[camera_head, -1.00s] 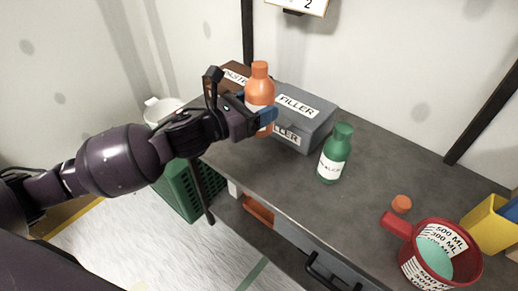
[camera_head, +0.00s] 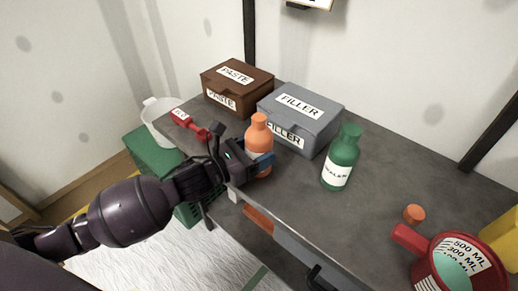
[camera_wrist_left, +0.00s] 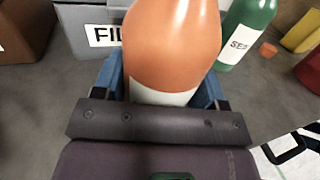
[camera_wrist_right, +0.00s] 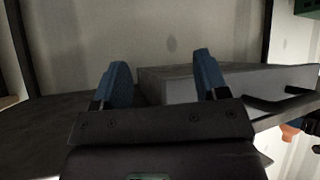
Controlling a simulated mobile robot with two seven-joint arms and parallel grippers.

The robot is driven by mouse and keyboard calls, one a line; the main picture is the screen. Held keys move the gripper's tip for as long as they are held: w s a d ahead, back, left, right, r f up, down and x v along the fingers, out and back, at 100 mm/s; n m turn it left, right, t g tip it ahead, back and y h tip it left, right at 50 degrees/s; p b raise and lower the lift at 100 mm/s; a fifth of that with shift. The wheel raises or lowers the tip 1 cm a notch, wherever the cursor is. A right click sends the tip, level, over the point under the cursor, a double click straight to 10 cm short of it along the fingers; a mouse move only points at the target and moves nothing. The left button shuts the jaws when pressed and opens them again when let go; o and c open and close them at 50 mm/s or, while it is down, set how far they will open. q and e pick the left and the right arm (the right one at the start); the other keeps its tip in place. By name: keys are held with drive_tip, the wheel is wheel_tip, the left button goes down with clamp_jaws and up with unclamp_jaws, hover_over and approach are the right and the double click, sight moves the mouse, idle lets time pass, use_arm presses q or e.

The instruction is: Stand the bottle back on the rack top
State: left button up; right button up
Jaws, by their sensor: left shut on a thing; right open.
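The orange bottle (camera_head: 258,132) with a white label is upright in my left gripper (camera_head: 262,164), over the near part of the grey rack top (camera_head: 295,190). The left wrist view shows the bottle (camera_wrist_left: 170,45) between the blue fingers of the left gripper (camera_wrist_left: 165,92). I cannot tell whether its base touches the surface. A green bottle labelled sealer (camera_head: 341,160) stands on the rack top to its right.
A grey filler box (camera_head: 318,125) and a brown paste box (camera_head: 250,85) stand behind the bottle. A red tool (camera_head: 190,124) lies at the left end. An orange cap (camera_head: 413,214) and red measuring cup (camera_head: 458,262) are at the right. The middle front is clear.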

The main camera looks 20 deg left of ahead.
use_arm(q)
drive_tip(key=shift+r, duration=0.15)
drive_tip(key=o, duration=1.2)
drive_tip(key=shift+s, duration=0.1)
drive_tip(key=shift+p+v, duration=0.65)
drive_tip(key=shift+v, duration=5.3)
